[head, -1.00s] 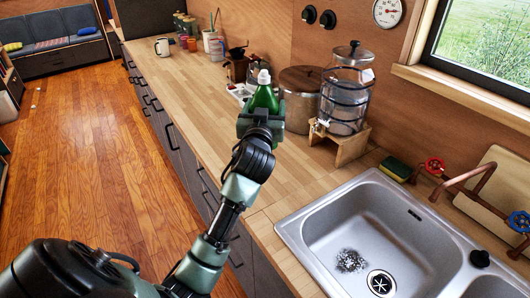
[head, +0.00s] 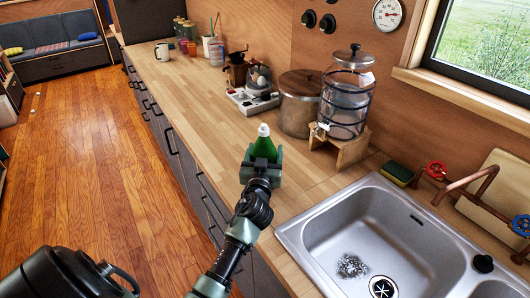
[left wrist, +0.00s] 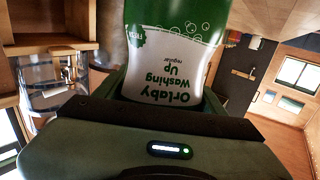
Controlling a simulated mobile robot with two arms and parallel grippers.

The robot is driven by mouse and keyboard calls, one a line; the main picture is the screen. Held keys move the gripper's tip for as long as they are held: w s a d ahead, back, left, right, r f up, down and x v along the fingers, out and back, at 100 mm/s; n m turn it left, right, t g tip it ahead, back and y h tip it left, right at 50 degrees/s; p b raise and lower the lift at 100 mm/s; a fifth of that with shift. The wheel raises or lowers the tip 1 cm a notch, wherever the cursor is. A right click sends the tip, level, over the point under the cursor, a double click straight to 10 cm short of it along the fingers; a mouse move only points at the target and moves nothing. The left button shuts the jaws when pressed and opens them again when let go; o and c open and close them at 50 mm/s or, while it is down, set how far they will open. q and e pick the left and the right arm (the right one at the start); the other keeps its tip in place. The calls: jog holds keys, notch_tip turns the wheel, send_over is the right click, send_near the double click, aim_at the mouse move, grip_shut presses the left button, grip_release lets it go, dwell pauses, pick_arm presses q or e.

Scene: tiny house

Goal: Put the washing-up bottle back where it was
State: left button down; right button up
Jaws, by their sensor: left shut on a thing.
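The washing-up bottle (head: 264,146) is green with a white cap. My left gripper (head: 262,165) is shut on it and holds it upright over the worktop near its front edge. In the left wrist view the bottle (left wrist: 170,60) fills the top middle, its white label upside down, and the gripper (left wrist: 165,110) closes around its body. The bottle's base is hidden by the gripper in the head view, so I cannot tell whether it touches the worktop. My right gripper is in neither view.
The wooden worktop (head: 205,100) is clear left of the bottle. A steel sink (head: 370,235) lies to the right, with a yellow-green sponge (head: 397,173) behind it. A glass dispenser (head: 345,100) on a wooden stand, a lidded pot (head: 299,104) and a egg cooker (head: 258,82) stand along the wall.

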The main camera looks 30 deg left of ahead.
pick_arm(q)
jog(key=shift+r, duration=0.15)
jog(key=shift+c, duration=1.8)
grip_release()
jog(key=shift+f, duration=0.2)
jog(key=shift+o, duration=0.9)
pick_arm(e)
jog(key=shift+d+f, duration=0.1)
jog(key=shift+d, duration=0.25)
pick_arm(q)
jog(key=b+v, duration=0.2)
jog(key=v, duration=1)
jog(key=shift+b, duration=0.35)
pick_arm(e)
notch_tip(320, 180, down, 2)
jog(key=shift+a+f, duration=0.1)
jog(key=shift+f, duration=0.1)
pick_arm(q)
jog(key=shift+r, duration=0.1)
